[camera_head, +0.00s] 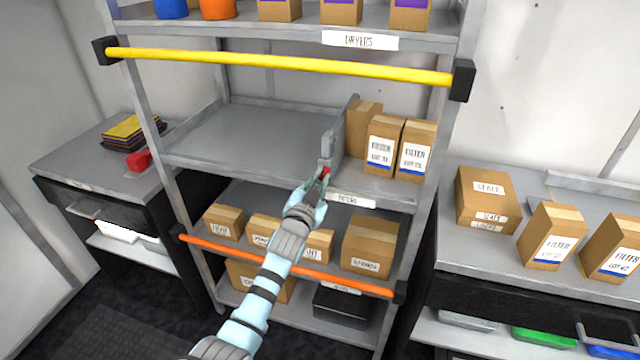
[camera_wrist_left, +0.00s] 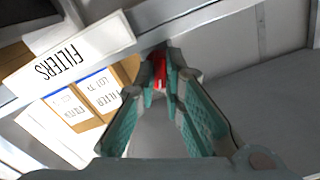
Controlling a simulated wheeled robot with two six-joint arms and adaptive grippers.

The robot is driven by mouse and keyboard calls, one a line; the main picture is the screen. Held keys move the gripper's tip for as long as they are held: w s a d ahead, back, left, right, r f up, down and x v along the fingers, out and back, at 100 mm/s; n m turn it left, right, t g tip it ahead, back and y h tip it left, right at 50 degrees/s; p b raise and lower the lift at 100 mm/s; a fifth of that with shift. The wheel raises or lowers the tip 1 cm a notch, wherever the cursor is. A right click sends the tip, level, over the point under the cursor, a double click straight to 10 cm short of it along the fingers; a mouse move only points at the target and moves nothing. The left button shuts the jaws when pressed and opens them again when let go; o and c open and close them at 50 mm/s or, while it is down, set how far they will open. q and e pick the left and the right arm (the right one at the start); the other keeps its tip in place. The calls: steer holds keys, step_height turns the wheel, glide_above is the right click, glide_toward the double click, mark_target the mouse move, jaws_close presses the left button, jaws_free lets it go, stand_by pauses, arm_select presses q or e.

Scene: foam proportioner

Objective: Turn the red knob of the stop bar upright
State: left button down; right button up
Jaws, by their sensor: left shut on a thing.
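The red knob (camera_head: 326,172) is at the front edge of the middle shelf, at the foot of the grey stop bar (camera_head: 333,152), which stands as a divider running back along the shelf. My left gripper (camera_head: 322,180) reaches it from below and in front. In the left wrist view the gripper's fingertips (camera_wrist_left: 167,84) are closed around the red knob (camera_wrist_left: 159,70). The fingers hide much of the knob, so its exact angle cannot be told. My right gripper does not show.
Filter boxes (camera_head: 383,143) stand right of the bar; the shelf (camera_head: 240,140) left of it is empty. A yellow rail (camera_head: 280,67) crosses above and an orange rail (camera_head: 290,267) below. A FILTERS label (camera_wrist_left: 70,60) is on the shelf edge beside the gripper.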

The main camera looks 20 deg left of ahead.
arm_select(q)
steer(key=shift+f+n+b, duration=0.15)
steer(key=shift+n+b, duration=0.65)
steer(key=shift+n, duration=1.5)
steer(key=c, duration=2)
jaws_free()
steer(key=shift+o, duration=0.2)
steer(key=shift+s, duration=0.2)
steer(key=s, duration=1.1)
steer(key=shift+s+d, duration=0.35)
steer(key=shift+d, duration=0.1)
